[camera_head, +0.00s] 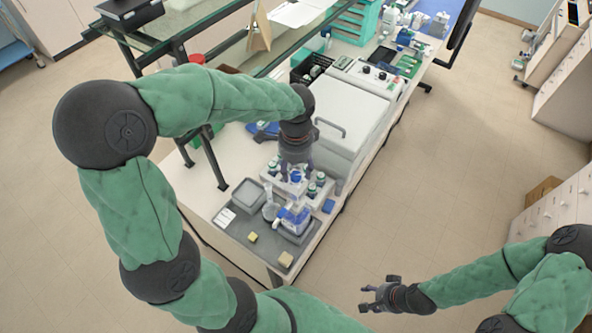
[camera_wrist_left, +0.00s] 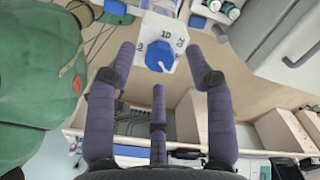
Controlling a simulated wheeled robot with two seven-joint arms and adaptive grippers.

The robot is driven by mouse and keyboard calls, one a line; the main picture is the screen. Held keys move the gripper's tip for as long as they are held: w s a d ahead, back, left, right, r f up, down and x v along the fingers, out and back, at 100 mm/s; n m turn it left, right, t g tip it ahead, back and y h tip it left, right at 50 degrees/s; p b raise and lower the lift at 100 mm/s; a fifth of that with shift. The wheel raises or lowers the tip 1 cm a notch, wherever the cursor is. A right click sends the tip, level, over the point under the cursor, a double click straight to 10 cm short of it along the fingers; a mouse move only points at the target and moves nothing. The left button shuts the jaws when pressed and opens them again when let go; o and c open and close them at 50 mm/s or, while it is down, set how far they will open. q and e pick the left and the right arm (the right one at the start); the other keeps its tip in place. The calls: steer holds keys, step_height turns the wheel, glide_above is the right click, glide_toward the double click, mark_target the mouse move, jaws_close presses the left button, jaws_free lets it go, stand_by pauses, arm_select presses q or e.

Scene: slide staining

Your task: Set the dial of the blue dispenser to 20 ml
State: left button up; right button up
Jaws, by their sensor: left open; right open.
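The blue dispenser (camera_head: 294,218) stands on the grey tray near the front end of the bench. Its blue dial (camera_wrist_left: 157,56) sits on a white numbered plate (camera_wrist_left: 163,33) in the left wrist view, with "10" at the top. A short white mark shows on the dial's lower part; its exact reading is unclear. My left gripper (camera_head: 297,173) is above the dispenser, pointing down. My right gripper (camera_head: 374,297) is open and empty, over the floor.
Several dark-capped bottles (camera_head: 320,178) stand close around the dispenser head. A white machine (camera_head: 352,125) stands just behind. A glass shelf (camera_head: 200,25) overhangs the left side.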

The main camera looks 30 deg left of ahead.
arm_select(q)
steer(key=shift+f, duration=0.9)
jaws_close()
